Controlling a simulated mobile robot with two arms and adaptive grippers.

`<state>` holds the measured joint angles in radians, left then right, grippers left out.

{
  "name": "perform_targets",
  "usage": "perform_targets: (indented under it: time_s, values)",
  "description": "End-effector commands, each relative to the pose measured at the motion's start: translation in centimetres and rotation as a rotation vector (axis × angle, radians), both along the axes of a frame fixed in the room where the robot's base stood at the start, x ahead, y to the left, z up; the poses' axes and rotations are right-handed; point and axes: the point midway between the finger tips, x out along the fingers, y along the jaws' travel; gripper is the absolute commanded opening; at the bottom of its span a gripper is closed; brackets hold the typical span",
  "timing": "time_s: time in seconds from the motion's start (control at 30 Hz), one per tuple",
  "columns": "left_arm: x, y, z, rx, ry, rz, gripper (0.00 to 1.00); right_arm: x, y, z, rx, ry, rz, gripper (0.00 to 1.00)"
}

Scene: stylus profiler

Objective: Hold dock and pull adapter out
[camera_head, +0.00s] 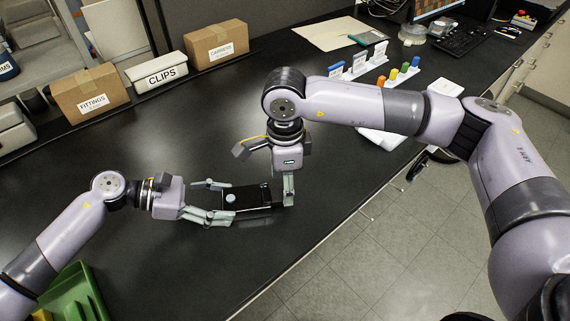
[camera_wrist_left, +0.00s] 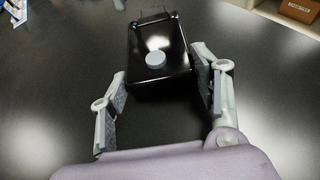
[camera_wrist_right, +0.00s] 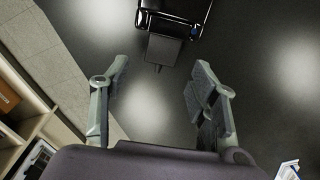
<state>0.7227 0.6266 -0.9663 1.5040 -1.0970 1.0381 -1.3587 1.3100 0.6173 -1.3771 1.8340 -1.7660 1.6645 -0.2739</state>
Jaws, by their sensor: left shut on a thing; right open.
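The dock (camera_head: 247,198) is a glossy black box with a round grey knob on top, lying on the dark bench. My left gripper (camera_head: 226,204) is shut on the dock, one finger along each side. The left wrist view shows the dock (camera_wrist_left: 150,72) near its fingertips. The adapter (camera_wrist_right: 163,50) is a small dark block with a short stub, at the dock's end in the right wrist view. My right gripper (camera_wrist_right: 160,68) is open and points down at that end, its fingers apart on either side of the adapter's line. Contact with the adapter is not visible.
Boxes labelled FITTINGS (camera_head: 92,93), CLIPS (camera_head: 158,74) and CARRIERS (camera_head: 216,44) line the bench's back. A green bin (camera_head: 75,292) is at lower left. The bench's front edge runs close to my right gripper.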

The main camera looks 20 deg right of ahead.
Motion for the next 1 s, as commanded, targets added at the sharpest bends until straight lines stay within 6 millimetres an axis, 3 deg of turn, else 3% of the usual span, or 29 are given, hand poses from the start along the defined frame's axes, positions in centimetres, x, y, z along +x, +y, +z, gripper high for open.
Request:
perform_targets:
  time_s: [0.2, 0.57, 1.0]
  values:
    - [0.0, 0.0, 0.0, 0.001, 0.000, 0.000, 0.00, 0.0, 0.0, -2.4, 0.000, 0.002, 0.000, 0.55]
    - [0.0, 0.0, 0.0, 0.001, 0.000, 0.000, 0.00, 0.0, 0.0, -3.0, 0.001, 0.000, 0.000, 0.55]
    - [0.0, 0.0, 0.0, 0.000, 0.000, 0.000, 0.00, 0.0, 0.0, -2.9, 0.001, 0.000, 0.000, 0.27]
